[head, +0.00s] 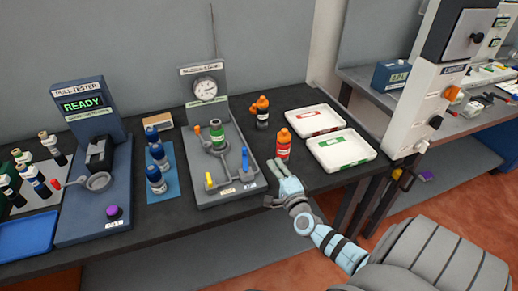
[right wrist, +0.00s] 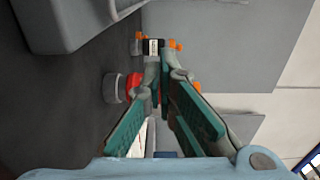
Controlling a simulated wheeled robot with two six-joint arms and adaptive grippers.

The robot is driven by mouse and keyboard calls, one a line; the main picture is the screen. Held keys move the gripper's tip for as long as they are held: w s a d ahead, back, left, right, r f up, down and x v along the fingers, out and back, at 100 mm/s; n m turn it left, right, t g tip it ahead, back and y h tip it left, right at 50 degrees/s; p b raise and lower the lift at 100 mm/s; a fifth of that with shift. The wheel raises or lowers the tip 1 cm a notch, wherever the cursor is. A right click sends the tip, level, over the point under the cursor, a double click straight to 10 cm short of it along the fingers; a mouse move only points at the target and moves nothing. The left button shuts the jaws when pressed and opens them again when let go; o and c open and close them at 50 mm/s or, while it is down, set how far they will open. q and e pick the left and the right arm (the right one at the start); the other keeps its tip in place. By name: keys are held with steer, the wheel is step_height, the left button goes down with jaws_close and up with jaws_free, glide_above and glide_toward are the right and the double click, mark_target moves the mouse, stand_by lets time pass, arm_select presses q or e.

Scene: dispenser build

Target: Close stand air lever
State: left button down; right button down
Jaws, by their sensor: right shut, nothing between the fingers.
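The grey stand (head: 222,191) with a round gauge (head: 205,88) stands on the bench in the head view. It carries a blue lever (head: 246,160) at front right, a yellow lever (head: 210,181) at front left and an orange-tipped lever (head: 197,130) further back. The blue and yellow levers stick up. Their labels are too small to read, so I cannot tell which is the air lever. My right gripper (head: 277,166) is shut and empty, just right of the stand's front right corner, apart from the blue lever. It also shows in the right wrist view (right wrist: 164,62). My left gripper is out of view.
A red-orange bottle (head: 283,146) stands just behind my right gripper. Two white trays (head: 368,156) lie to the right, and an orange-capped bottle (head: 262,118) stands behind. A pull tester (head: 88,200) and blue-capped bottles (head: 156,180) are to the left.

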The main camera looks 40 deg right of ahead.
mark_target(245, 159)
steer(key=b+x, duration=0.2)
steer(key=x, duration=0.2)
steer(key=b+x, duration=0.2)
steer(key=x, duration=0.3)
steer(key=shift+w+f, duration=0.1)
steer(key=shift+f, duration=0.15)
steer(key=a, duration=0.1)
steer(key=a+p, duration=0.2)
steer(key=shift+w+r, duration=0.25)
steer(key=shift+r, duration=0.05)
steer(key=shift+s+a, duration=0.1)
steer(key=shift+a, duration=0.35)
steer(key=shift+d, duration=0.1)
